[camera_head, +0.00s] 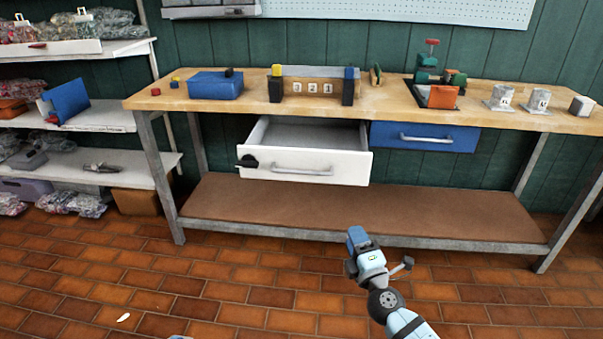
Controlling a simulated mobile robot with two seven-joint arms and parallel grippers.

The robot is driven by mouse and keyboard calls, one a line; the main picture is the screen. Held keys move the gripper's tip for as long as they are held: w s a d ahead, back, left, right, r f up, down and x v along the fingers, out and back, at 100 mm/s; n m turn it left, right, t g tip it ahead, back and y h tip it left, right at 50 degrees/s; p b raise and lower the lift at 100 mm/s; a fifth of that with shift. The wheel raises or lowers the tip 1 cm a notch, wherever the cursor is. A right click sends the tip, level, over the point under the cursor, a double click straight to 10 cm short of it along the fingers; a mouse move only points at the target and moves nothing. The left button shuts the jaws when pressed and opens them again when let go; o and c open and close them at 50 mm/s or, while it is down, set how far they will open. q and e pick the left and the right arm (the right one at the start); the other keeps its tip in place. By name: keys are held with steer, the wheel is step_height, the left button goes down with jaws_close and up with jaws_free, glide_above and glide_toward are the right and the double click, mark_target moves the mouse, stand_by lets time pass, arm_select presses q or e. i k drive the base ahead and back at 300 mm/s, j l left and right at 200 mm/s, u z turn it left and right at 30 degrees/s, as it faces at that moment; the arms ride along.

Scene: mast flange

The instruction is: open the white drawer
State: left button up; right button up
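The white drawer (338,167) hangs under the left part of the workbench and is pulled out, with its grey inside showing. Its metal handle (302,171) is on the front, and a small black part (248,162) sits at the front's left end. My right gripper (358,240) is in front of and below the bench, to the lower right of the drawer and apart from it. I cannot make out whether its fingers are open or shut. My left gripper is not in view.
A shut blue drawer (425,136) is right of the white one. The wooden bench top (232,105) bears a blue box (215,85), several blocks and grey weights. A brown lower shelf (350,213) lies below. White shelves (100,178) stand left. The tiled floor in front is mostly clear.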

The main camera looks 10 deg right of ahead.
mark_target(309, 139)
steer(key=i+j, duration=0.35)
steer(key=i+l, duration=0.15)
steer(key=i, duration=0.5)
